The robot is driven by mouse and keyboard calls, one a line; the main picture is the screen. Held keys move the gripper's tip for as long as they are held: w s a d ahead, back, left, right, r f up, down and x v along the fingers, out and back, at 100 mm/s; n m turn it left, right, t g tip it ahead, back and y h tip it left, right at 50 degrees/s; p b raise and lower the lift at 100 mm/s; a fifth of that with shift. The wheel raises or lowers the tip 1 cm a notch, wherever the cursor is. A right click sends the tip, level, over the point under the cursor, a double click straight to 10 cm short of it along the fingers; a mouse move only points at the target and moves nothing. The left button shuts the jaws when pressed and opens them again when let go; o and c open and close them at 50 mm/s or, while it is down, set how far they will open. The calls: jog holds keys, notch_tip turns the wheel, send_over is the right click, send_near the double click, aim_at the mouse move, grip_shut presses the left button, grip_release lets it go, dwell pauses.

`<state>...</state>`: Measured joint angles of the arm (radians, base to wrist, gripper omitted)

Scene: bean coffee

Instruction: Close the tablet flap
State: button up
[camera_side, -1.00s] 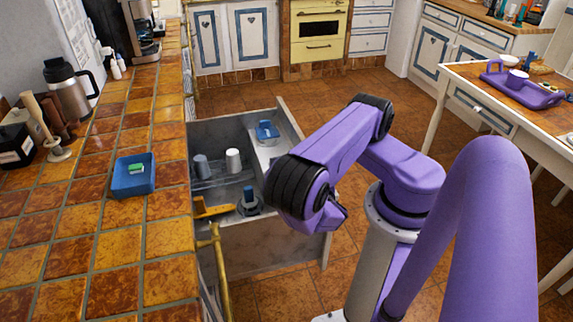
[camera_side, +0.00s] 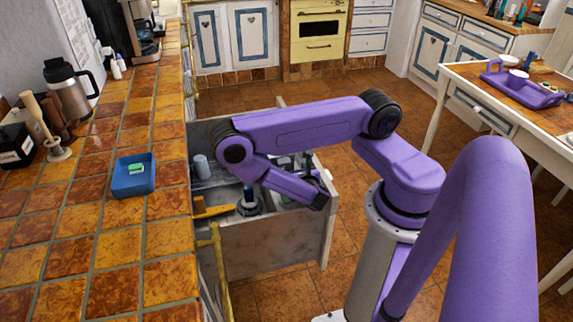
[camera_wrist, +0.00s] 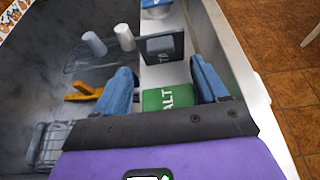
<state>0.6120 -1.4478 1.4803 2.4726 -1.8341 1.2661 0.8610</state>
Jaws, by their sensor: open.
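In the wrist view a dark grey panel (camera_wrist: 157,46) with a paler plate and partly readable lettering stands raised at the drawer's right side. It looks like the tablet flap, standing open. A green lid (camera_wrist: 168,99) with the letters "ALT" showing lies nearer the camera. My gripper (camera_wrist: 161,66) is open and empty, its blue fingers spread on either side of the green lid and the panel's near side. I cannot tell whether a finger touches the panel. In the side view my arm hides the flap and my fingertips.
The open drawer (camera_side: 270,250) holds two pale cups (camera_wrist: 125,37) (camera_wrist: 94,43), a yellow piece (camera_side: 212,208) and a wire rack (camera_wrist: 52,145). A blue tray (camera_side: 147,186) with a green block (camera_side: 136,168) sits on the tiled counter (camera_side: 75,250). The drawer's right wall (camera_wrist: 240,60) runs close beside my gripper.

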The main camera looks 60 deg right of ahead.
aim_at(285, 162)
jog(key=shift+x, duration=3.55)
jog(key=shift+r, duration=0.1)
grip_shut()
jog(key=shift+d, duration=0.1)
